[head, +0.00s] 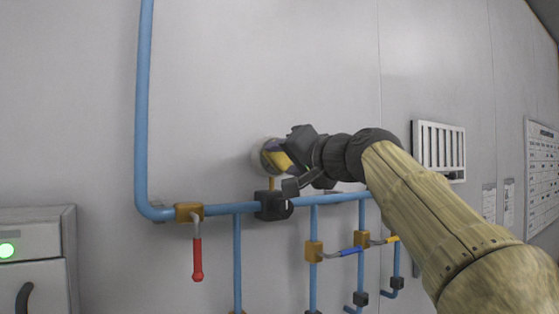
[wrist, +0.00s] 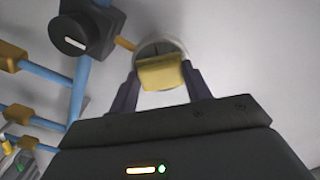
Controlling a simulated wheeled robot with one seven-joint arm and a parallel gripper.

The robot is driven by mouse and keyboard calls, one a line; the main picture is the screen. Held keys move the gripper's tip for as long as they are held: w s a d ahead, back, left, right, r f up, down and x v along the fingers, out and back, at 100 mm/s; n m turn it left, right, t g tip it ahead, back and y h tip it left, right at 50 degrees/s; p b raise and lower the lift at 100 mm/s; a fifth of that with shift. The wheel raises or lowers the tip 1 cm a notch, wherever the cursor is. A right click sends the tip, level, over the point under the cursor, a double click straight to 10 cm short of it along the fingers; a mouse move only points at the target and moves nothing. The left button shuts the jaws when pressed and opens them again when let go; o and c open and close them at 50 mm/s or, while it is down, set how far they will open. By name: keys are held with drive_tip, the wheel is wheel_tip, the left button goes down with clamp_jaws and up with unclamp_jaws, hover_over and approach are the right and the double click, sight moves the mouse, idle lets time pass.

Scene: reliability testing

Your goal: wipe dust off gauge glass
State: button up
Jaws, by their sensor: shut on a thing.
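The round gauge (head: 258,160) stands on a short brass stem above the blue pipe, against the grey wall. In the wrist view its pale rim and part of its face (wrist: 152,46) show behind a yellow block-like wiper (wrist: 160,74). My gripper (head: 284,158) is shut on the yellow wiper (head: 276,160). In the wrist view the two dark fingers of my gripper (wrist: 160,84) hold it from both sides. The wiper is in front of the gauge and covers its lower part. I cannot tell whether it touches the glass. Dust is not clearly visible.
Blue pipes (head: 238,265) run below the gauge. A black knob (head: 272,205) sits just under it. A grey cabinet (head: 35,225) stands at far left.

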drive_tip(key=shift+w+d, duration=0.3)
drive_tip(key=shift+d, duration=0.2)
drive_tip(key=shift+w+d, duration=0.25)
drive_tip(key=shift+d, duration=0.2)
drive_tip(key=shift+a, duration=0.1)
drive_tip(key=shift+a, duration=0.1)
drive_tip(key=shift+s+a, duration=0.55)
drive_tip(key=shift+a, duration=0.25)
drive_tip(key=shift+s+a, duration=0.5)
drive_tip(key=shift+a, duration=0.3)
drive_tip(key=shift+s+d+f+b, duration=0.1)
drive_tip(key=shift+s+d+b, duration=0.3)
drive_tip(key=shift+s+b, duration=0.2)
drive_tip(key=shift+b+v, duration=0.7)
drive_tip(key=shift+v, duration=1.55)
